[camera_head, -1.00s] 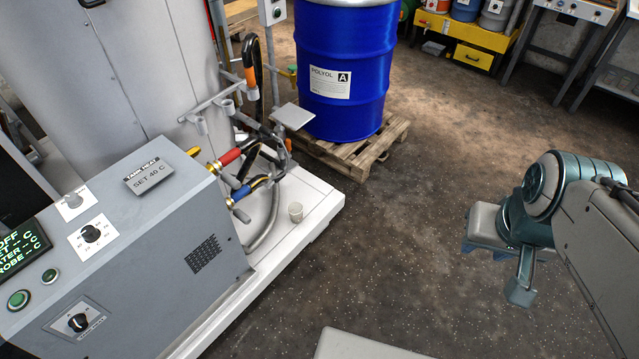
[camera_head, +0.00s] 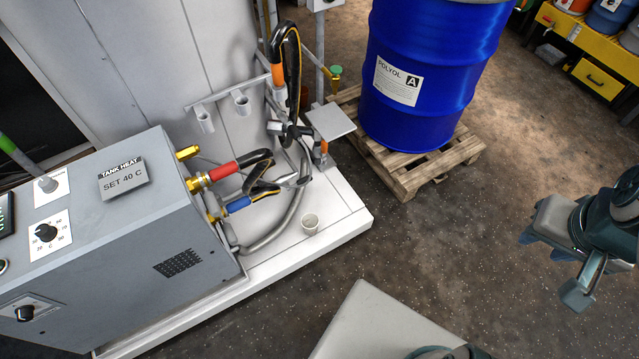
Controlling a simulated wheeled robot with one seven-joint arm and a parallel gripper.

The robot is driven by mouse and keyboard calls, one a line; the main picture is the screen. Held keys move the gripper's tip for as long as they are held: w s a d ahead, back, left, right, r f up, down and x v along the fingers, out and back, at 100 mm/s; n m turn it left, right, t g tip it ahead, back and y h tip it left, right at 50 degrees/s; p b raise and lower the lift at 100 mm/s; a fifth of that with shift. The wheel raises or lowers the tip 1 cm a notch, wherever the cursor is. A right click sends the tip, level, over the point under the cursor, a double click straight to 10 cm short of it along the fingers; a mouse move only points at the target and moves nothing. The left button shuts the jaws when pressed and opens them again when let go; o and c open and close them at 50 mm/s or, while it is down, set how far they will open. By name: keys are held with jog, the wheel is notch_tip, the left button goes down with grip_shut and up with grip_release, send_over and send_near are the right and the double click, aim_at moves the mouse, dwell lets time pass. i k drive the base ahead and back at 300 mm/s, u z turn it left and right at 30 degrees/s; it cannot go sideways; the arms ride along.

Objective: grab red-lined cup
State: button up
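A blue drum (camera_head: 430,70) on a wooden pallet (camera_head: 415,172) is behind right.

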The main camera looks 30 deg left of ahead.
aim_at(310, 222)
jog(key=u, duration=0.7)
jog(key=i, duration=0.75)
jog(key=u, duration=1.15)
jog(key=i, duration=0.3)
jog(key=u, duration=0.3)
